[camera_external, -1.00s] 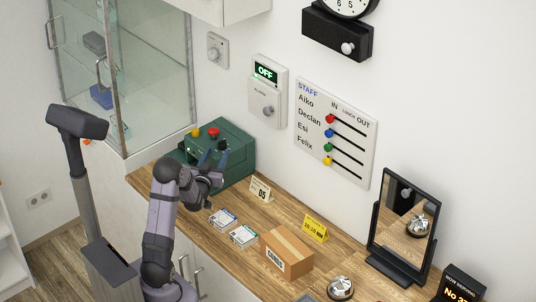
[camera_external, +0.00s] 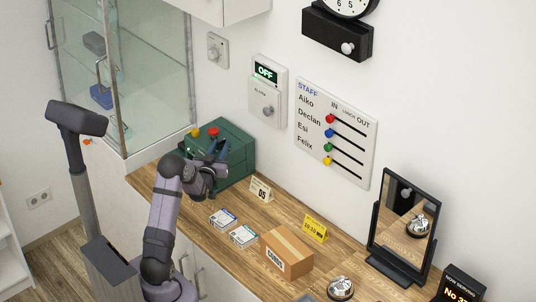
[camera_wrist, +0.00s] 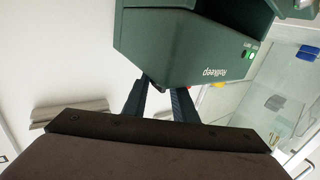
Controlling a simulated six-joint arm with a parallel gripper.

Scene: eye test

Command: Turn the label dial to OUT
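A green machine (camera_external: 236,158) stands on the counter against the wall. It has a red knob (camera_external: 214,132) and a yellow knob (camera_external: 195,132) on top. In the wrist view its green body (camera_wrist: 180,45) fills the upper middle, with upside-down white lettering and small lit lamps. No dial marked OUT can be made out. My gripper (camera_external: 217,147) is at the machine's front upper side, close to the red knob; I cannot tell if it touches. In the wrist view my gripper's two fingers (camera_wrist: 160,88) stand apart, their tips partly hidden by the machine.
A staff board (camera_external: 337,133) with coloured sliders and IN, LUNCH and OUT headings hangs on the wall. An alarm panel (camera_external: 268,93) reads OFF. A cardboard box (camera_external: 287,253), label packs (camera_external: 243,236) and a bell (camera_external: 341,288) lie on the counter. A glass cabinet (camera_external: 150,75) stands left.

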